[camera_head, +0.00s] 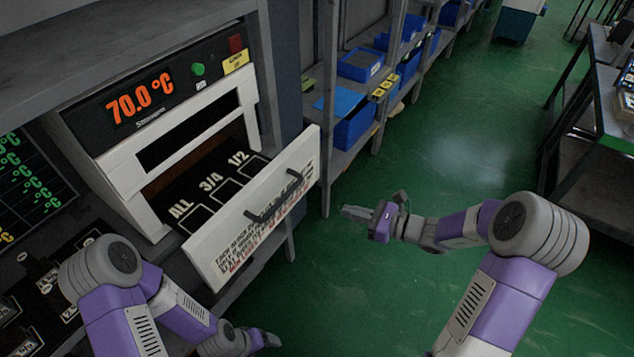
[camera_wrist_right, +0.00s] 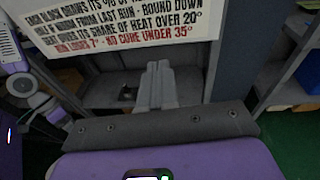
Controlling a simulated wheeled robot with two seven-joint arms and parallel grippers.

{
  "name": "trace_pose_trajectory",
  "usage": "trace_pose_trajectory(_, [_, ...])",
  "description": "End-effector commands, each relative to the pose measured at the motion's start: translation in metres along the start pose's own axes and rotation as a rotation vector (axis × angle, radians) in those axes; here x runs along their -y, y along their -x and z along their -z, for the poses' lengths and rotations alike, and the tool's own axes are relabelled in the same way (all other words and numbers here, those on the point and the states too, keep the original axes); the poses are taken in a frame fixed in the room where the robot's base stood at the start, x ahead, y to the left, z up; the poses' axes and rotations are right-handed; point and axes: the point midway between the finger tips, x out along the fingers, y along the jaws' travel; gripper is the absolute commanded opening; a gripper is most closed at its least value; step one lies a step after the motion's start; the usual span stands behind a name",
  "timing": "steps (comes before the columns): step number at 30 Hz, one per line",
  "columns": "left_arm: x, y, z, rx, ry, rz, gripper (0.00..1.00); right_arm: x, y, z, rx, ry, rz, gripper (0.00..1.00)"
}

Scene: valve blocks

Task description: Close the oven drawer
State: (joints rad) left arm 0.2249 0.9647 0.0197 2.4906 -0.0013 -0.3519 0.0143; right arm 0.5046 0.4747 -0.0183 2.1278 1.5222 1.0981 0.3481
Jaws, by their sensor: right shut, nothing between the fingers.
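The oven (camera_head: 150,110) stands on a grey bench at the left, its display reading 70.0 °C. Its drawer is pulled out, with a white front panel (camera_head: 222,247) carrying printed text and a dark handle (camera_head: 275,200). The drawer's tray (camera_head: 205,190) shows the labels ALL, 3/4 and 1/2. My right gripper (camera_head: 345,211) is shut and empty, to the right of the drawer front and apart from it. In the right wrist view its fingers (camera_wrist_right: 157,85) point below the text panel (camera_wrist_right: 120,25). My left gripper (camera_head: 272,338) is low at the bottom, its fingers too small to read.
Shelves with blue bins (camera_head: 355,127) run back beside the oven bench. A screen with green figures (camera_head: 30,185) is at the far left. A dark table (camera_head: 595,135) stands at the right. The green floor (camera_head: 460,130) between is clear.

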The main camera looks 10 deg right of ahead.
Motion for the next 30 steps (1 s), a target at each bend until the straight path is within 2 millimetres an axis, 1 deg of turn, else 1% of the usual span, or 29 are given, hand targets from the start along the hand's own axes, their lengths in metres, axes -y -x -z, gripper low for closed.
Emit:
trace_pose_trajectory(1, [0.002, -0.006, 0.0, 0.0, 0.0, 0.0, 0.82, 0.015, 0.007, -0.011, 0.06, -0.01, 0.049, 0.0])
trace_pose_trajectory(3, [0.003, -0.008, 0.0, 0.0, 0.0, 0.0, 0.82, 0.027, 0.013, -0.026, 0.122, -0.018, 0.091, 0.0])
trace_pose_trajectory(5, [0.003, -0.009, 0.001, 0.0, 0.0, 0.0, 0.82, 0.033, 0.016, -0.034, 0.153, -0.023, 0.111, 0.0])
trace_pose_trajectory(8, [0.004, -0.01, 0.001, 0.0, 0.0, 0.0, 0.82, 0.036, 0.013, -0.039, 0.17, -0.025, 0.119, 0.0])
trace_pose_trajectory(11, [0.005, -0.013, 0.001, 0.0, 0.0, 0.0, 0.82, 0.037, -0.001, -0.041, 0.17, -0.024, 0.117, 0.0])
trace_pose_trajectory(14, [0.006, -0.017, 0.001, 0.0, 0.0, 0.0, 0.82, 0.039, -0.02, -0.043, 0.169, -0.024, 0.115, 0.0])
trace_pose_trajectory(21, [0.01, -0.027, 0.001, 0.0, 0.0, 0.0, 0.82, 0.045, -0.071, -0.051, 0.167, -0.024, 0.115, 0.0])
trace_pose_trajectory(24, [0.011, -0.031, 0.002, 0.0, 0.0, 0.0, 0.82, 0.047, -0.09, -0.054, 0.167, -0.024, 0.115, 0.0])
trace_pose_trajectory(27, [0.013, -0.034, 0.002, 0.0, 0.0, 0.0, 0.82, 0.049, -0.103, -0.056, 0.166, -0.024, 0.116, 0.0])
trace_pose_trajectory(30, [0.013, -0.036, 0.002, 0.0, 0.0, 0.0, 0.82, 0.051, -0.113, -0.058, 0.166, -0.025, 0.117, 0.0])
